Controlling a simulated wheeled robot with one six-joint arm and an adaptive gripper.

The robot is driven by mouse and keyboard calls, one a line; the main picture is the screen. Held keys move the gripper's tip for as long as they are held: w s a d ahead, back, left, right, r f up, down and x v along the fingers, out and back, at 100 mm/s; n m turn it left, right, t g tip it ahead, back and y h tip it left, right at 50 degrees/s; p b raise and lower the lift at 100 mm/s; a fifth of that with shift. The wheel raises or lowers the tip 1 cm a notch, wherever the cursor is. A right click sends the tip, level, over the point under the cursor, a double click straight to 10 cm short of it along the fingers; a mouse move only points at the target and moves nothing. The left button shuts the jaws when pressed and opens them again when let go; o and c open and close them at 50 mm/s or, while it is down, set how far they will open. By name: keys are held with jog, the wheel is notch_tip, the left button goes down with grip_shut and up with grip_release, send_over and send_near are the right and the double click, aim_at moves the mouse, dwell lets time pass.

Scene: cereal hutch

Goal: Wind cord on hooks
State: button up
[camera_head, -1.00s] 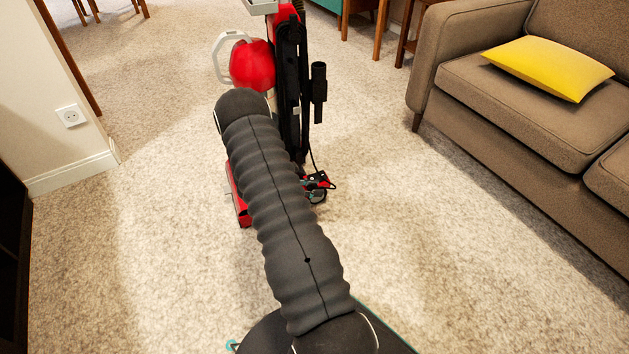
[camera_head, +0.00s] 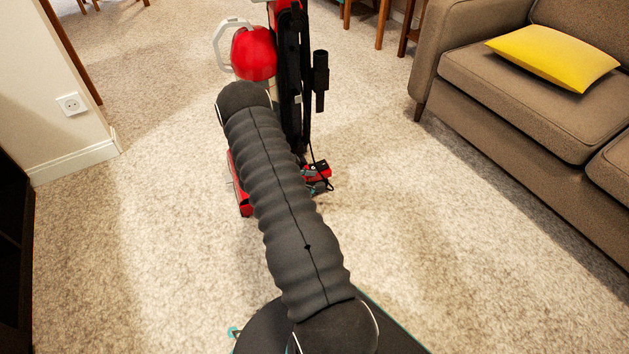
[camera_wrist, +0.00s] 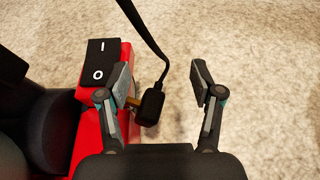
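A red and black upright vacuum cleaner (camera_head: 254,53) stands on the carpet, partly hidden behind my arm in the head view. Its black cord (camera_wrist: 151,42) hangs down to a black plug (camera_wrist: 150,107) with a brass-coloured prong. In the wrist view the plug is between my gripper's fingers, close to the left finger and well apart from the right one. My gripper (camera_wrist: 160,88) is open beside a red housing with a black I/O switch (camera_wrist: 99,63). In the head view my gripper (camera_head: 318,182) is small, low beside the vacuum. I cannot make out the cord hooks clearly.
A brown sofa (camera_head: 510,85) with a yellow cushion (camera_head: 553,58) stands at the right. A wall with a socket (camera_head: 71,104) and a dark cabinet (camera_head: 14,240) are at the left. The carpet between is clear.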

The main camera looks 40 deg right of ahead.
jog(key=v, duration=1.2)
jog(key=shift+s+r, duration=0.1)
jog(key=s+a+r+m+g+y, duration=0.1)
jog(key=s+a+m+g+y, duration=0.1)
jog(key=s+a+m+y, duration=0.45)
jog(key=s+a+r+m+t+y+p, duration=0.2)
jog(key=s+a+r+t+p, duration=0.1)
jog(key=r, duration=1.2)
jog(key=s+a+r+m+t+y+p, duration=0.2)
jog(key=s+a+r, duration=0.6)
jog(key=r, duration=0.8)
jog(key=s+a+r+m+t+y+p, duration=0.2)
jog(key=s+a+r+t+p, duration=0.3)
jog(key=r, duration=1.1)
jog(key=s+a+m+t, duration=0.1)
jog(key=a+t, duration=0.2)
jog(key=a, duration=0.1)
jog(key=shift+p, duration=0.4)
